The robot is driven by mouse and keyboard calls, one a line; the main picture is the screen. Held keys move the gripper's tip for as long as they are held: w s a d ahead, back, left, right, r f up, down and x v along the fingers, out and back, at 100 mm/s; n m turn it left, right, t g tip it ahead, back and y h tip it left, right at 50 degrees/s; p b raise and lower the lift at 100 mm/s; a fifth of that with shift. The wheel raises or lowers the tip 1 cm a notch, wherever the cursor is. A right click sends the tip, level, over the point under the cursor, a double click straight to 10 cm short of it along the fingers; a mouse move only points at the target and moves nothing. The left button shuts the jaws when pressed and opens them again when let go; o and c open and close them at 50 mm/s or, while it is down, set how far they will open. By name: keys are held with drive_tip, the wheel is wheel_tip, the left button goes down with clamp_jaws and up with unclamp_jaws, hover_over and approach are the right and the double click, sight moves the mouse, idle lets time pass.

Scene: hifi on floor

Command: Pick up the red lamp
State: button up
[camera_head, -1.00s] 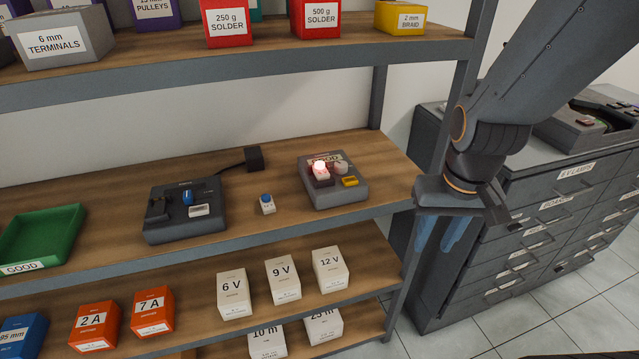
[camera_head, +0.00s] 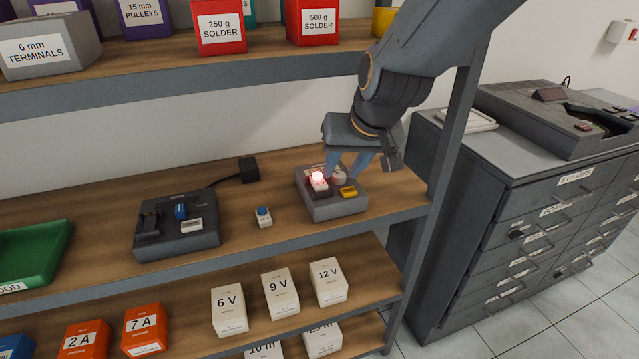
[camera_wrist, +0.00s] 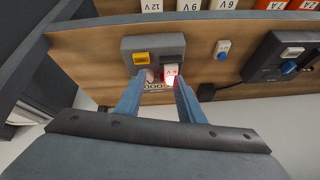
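The red lamp (camera_head: 318,179) glows on the left part of a grey tester box (camera_head: 336,208) on the middle shelf. In the wrist view the lamp (camera_wrist: 170,74) has a white body with a "6 V" label, and its lit end faces my gripper. My gripper (camera_head: 345,170) is just behind and above the box, pointing down, with its blue fingers apart. In the wrist view my gripper (camera_wrist: 161,80) has the lamp between its fingertips, nearer the right one. Contact cannot be made out.
The upper shelf (camera_head: 270,72) and a right post (camera_head: 455,130) border the space.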

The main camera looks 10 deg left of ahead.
sight(320, 182)
drive_tip(key=w+a+f, duration=0.1)
drive_tip(key=f, duration=0.1)
drive_tip(key=w+a+f, duration=0.1)
drive_tip(key=a, duration=0.1)
drive_tip(key=w+a+f, duration=0.1)
drive_tip(key=a+f, duration=0.1)
drive_tip(key=shift+w+f, duration=0.3)
drive_tip(key=shift+f, duration=0.05)
drive_tip(key=c, duration=0.8)
clamp_jaws()
